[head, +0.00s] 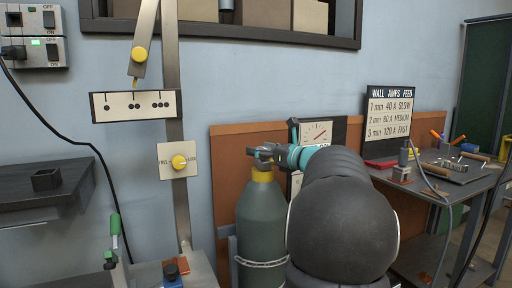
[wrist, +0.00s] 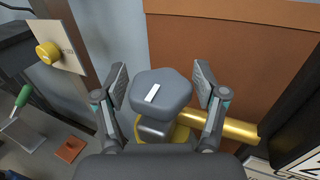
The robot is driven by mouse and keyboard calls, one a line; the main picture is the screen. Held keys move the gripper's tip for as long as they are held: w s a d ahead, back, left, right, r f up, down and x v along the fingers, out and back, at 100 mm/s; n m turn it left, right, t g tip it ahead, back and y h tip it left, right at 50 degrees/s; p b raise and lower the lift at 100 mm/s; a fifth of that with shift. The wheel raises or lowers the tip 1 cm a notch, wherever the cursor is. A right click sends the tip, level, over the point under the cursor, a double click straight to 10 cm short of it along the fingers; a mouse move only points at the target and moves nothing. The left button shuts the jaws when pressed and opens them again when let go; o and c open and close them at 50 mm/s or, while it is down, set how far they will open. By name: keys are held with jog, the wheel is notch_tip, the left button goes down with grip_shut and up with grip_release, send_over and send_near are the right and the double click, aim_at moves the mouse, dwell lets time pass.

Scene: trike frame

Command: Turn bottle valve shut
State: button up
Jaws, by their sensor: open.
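The gas bottle (head: 263,222) is a grey-green cylinder standing upright in front of an orange-brown panel, with a yellow collar (head: 262,175) at its neck. Its valve knob (wrist: 160,92) is grey, lobed and marked with a white bar, and it shows in the wrist view above a brass outlet pipe (wrist: 232,126). My gripper (wrist: 161,84) is open, with one finger on each side of the knob. Gaps show between the fingers and the knob. In the head view my arm hides part of the bottle's right side and my gripper (head: 262,154) covers most of the valve.
A gauge (head: 317,132) stands just behind my arm. A post with a yellow knob (head: 179,162) is at left. A chain (head: 262,264) runs across the bottle. A cluttered workbench (head: 455,178) is at right, and a dark bench (head: 45,190) at far left.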

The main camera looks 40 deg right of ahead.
jog(key=shift+w+a, duration=0.15)
jog(key=shift+w, duration=0.8)
jog(key=c, duration=1)
